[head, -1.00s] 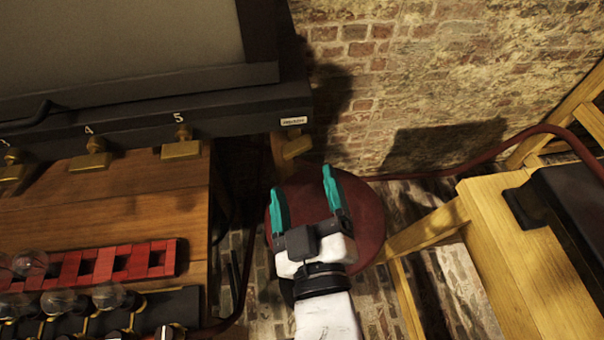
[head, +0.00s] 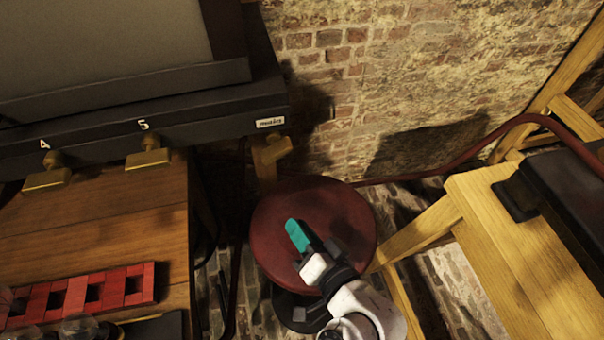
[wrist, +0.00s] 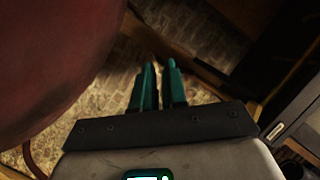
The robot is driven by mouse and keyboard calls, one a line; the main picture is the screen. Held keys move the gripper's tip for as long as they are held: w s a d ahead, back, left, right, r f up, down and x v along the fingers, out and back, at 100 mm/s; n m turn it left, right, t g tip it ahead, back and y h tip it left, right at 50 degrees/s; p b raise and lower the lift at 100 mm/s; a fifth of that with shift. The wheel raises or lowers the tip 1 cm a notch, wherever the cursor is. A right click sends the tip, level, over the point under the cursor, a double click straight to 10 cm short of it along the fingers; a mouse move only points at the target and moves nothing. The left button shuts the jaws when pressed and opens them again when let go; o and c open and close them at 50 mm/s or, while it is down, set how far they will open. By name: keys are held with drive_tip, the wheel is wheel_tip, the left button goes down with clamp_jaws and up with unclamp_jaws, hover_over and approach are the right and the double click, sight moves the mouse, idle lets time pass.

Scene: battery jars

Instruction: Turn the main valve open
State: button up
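A brass valve (head: 270,157) hangs under the dark cabinet's front edge, just below a small white label (head: 270,123) whose text is too small to read surely. It seems to be the main valve. My gripper (head: 298,236) is below and a little right of it, over the round red stool, apart from the valve. In the head view only one teal finger shows clearly. In the wrist view both fingers of my gripper (wrist: 159,75) stand close together with a narrow empty gap. The valve is not identifiable in the wrist view.
Brass taps marked 4 (head: 47,178) and 5 (head: 148,155) stand left of the valve. The red stool (head: 275,215) lies under my gripper; its red seat (wrist: 50,60) fills the wrist view's left. A yellow wooden frame (head: 490,215) and a dark red hose (head: 455,160) are at the right.

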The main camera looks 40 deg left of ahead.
sight(276, 149)
drive_tip(key=shift+f+m+g+y+b, duration=0.3)
drive_tip(key=shift+f+m+g+y, duration=0.15)
drive_tip(key=shift+f+m, duration=0.5)
drive_tip(key=shift+c, duration=0.7)
drive_tip(key=shift+f+m+g+y, duration=0.2)
drive_tip(key=shift+m+g+y, duration=0.2)
drive_tip(key=shift+m, duration=0.55)
clamp_jaws()
drive_tip(key=shift+m+y+b, duration=0.55)
drive_tip(key=shift+m, duration=0.45)
drive_tip(key=shift+d+r+m+g+y+b, duration=0.3)
drive_tip(key=shift+m+y, duration=0.2)
drive_tip(key=shift+m, duration=0.3)
drive_tip(key=w+d+r+m+t+y+b, duration=0.2)
drive_tip(key=w+d+r+m+t+y, duration=0.1)
drive_tip(key=d+r+m+y, duration=0.5)
drive_tip(key=a+r+m+h+p, duration=0.1)
drive_tip(key=a+r+p, duration=0.3)
drive_tip(key=a+r, duration=0.4)
drive_tip(key=shift+a+r+h, duration=0.3)
drive_tip(key=shift+a+r, duration=0.05)
drive_tip(key=shift+a, duration=0.85)
